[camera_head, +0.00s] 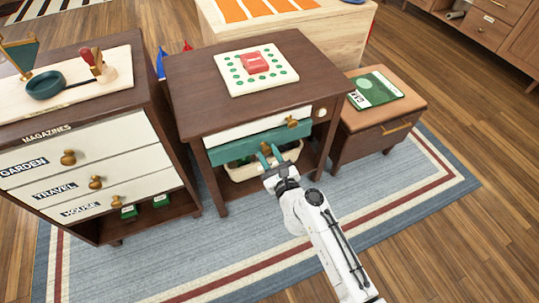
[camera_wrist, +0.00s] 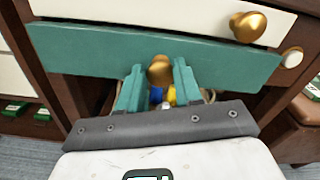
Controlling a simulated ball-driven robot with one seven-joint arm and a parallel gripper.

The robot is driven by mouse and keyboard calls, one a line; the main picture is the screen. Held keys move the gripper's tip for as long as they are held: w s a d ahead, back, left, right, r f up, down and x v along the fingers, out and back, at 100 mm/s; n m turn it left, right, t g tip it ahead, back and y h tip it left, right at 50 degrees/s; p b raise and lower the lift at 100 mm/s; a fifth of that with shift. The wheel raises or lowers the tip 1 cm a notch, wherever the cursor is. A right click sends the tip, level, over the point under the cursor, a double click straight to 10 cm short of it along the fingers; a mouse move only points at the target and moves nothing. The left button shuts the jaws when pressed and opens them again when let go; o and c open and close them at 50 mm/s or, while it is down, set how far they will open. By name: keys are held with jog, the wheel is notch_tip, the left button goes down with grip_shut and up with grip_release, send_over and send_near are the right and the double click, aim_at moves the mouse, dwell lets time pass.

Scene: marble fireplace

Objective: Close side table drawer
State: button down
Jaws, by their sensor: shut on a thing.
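The side table (camera_head: 205,80) has a dark wood frame, a white upper drawer (camera_head: 262,125) with a gold knob (camera_wrist: 248,26), and a green lower drawer (camera_head: 232,150). The green drawer front also fills the top of the wrist view (camera_wrist: 90,55) and seems to stand slightly forward of the white one. My gripper (camera_head: 268,152) is in front of the green drawer. In the wrist view its teal fingers (camera_wrist: 159,80) are on both sides of the green drawer's gold knob (camera_wrist: 160,70), shut on it. The drawer's inside is hidden.
A pale bin (camera_head: 242,174) sits on the shelf below the drawers. A dark magazine cabinet (camera_head: 150,95) stands to the left, and a brown stool (camera_head: 405,115) with a green booklet to the right. The rug (camera_head: 240,245) in front is clear around my arm.

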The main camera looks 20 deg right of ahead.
jog(key=shift+w+b, duration=0.3)
jog(key=shift+w, duration=1.75)
jog(key=c, duration=0.8)
grip_release()
jog(key=shift+w, duration=0.1)
jog(key=shift+o, duration=0.2)
jog(key=s, duration=1)
jog(key=shift+s, duration=0.4)
